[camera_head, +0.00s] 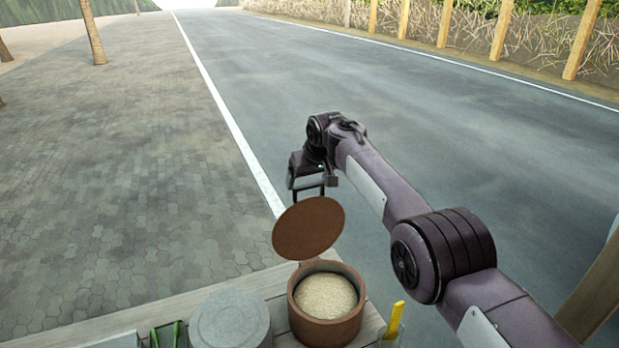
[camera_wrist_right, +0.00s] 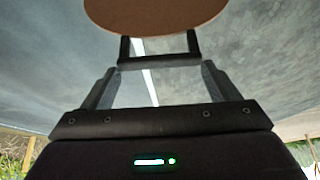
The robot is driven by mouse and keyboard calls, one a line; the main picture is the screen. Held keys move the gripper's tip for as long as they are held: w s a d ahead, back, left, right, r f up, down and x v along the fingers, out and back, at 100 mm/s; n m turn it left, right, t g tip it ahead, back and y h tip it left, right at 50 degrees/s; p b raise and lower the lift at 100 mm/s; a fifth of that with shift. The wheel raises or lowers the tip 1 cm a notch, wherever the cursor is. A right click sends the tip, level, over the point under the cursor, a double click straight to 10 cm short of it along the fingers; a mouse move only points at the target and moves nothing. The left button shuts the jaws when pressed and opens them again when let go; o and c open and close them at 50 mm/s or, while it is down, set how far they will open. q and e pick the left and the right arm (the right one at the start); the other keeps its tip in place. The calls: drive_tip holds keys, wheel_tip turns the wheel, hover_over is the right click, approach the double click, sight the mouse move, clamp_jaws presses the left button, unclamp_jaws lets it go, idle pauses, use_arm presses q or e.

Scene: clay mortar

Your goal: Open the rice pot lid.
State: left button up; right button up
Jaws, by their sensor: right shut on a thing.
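The brown rice pot (camera_head: 328,332) stands on the wooden table, open at the top, with pale rice (camera_head: 326,295) showing inside. Its round brown lid (camera_head: 308,228) is tilted steeply, up and behind the pot mouth; its lower edge overlaps the pot's far rim in the picture, and I cannot tell if they touch. My right gripper (camera_head: 309,187) is above the lid, shut on its dark handle. In the right wrist view the lid (camera_wrist_right: 155,14) shows at the top, with the handle (camera_wrist_right: 160,62) between the fingers. My left gripper is not in view.
A grey round container (camera_head: 231,318) stands left of the pot, with green-handled items (camera_head: 166,335) beside it. A yellow-handled tool (camera_head: 395,319) stands upright right of the pot. The wooden table edge (camera_head: 180,306) runs behind them; paving and road lie beyond.

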drive_tip(key=shift+s+f, duration=0.2)
drive_tip(key=shift+f, duration=0.2)
drive_tip(key=o, duration=1)
drive_tip(key=shift+o, duration=1.4)
drive_tip(key=shift+w, duration=0.1)
drive_tip(key=shift+w+r, duration=0.1)
drive_tip(key=shift+r, duration=0.05)
drive_tip(key=b+v, duration=0.3)
drive_tip(key=v, duration=0.4)
drive_tip(key=shift+r, duration=0.3)
